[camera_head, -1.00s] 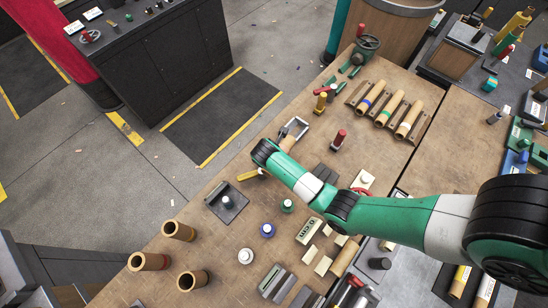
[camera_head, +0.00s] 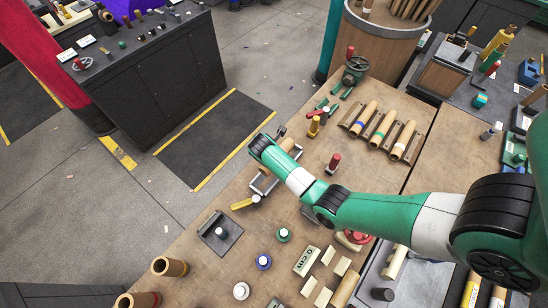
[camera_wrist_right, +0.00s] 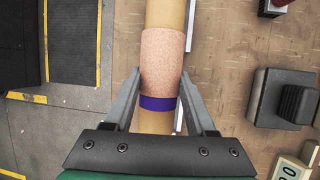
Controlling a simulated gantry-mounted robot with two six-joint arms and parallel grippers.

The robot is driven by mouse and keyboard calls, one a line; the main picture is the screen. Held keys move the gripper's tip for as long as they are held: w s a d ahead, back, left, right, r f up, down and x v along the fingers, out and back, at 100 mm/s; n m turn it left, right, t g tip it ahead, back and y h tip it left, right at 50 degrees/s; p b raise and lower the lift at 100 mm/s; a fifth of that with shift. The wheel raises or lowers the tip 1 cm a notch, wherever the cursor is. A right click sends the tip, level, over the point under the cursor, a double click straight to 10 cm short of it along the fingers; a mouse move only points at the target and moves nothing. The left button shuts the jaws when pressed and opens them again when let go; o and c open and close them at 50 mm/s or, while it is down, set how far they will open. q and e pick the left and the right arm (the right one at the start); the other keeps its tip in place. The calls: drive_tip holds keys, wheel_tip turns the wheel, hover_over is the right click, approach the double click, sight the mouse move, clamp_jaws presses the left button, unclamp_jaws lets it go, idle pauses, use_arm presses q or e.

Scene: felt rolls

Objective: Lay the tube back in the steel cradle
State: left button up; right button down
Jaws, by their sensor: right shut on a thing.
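The tan tube (camera_wrist_right: 168,12) runs up and down in the right wrist view, with a speckled pinkish sleeve (camera_wrist_right: 161,60) and a purple band (camera_wrist_right: 158,103) around it. My right gripper (camera_wrist_right: 160,85) is shut on it, one finger on each side. A bit of the tube (camera_head: 287,144) shows past my wrist in the head view. The steel cradle (camera_head: 262,185) is on the bench, partly hidden by my right arm. Its rail (camera_wrist_right: 189,25) shows just right of the tube in the wrist view. The tube appears above the cradle; the exact gap cannot be told. My left gripper is out of view.
Three banded tubes (camera_head: 383,126) lie in a brown rack to the right. A yellow-handled tool (camera_head: 245,202) lies near the cradle's lower end. A red-handled stamp (camera_head: 333,163) stands right of my arm. Upright open tubes (camera_head: 170,266) stand at lower left.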

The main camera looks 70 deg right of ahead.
wheel_tip(320, 180, down, 6)
drive_tip(key=b, duration=0.3)
drive_tip(key=shift+b, duration=0.35)
drive_tip(key=shift+f+b, duration=0.3)
drive_tip(key=shift+f, duration=0.2)
drive_tip(key=shift+f+b, duration=0.3)
drive_tip(key=shift+f, duration=0.25)
idle(0.3)
drive_tip(key=shift+c, duration=0.7)
unclamp_jaws()
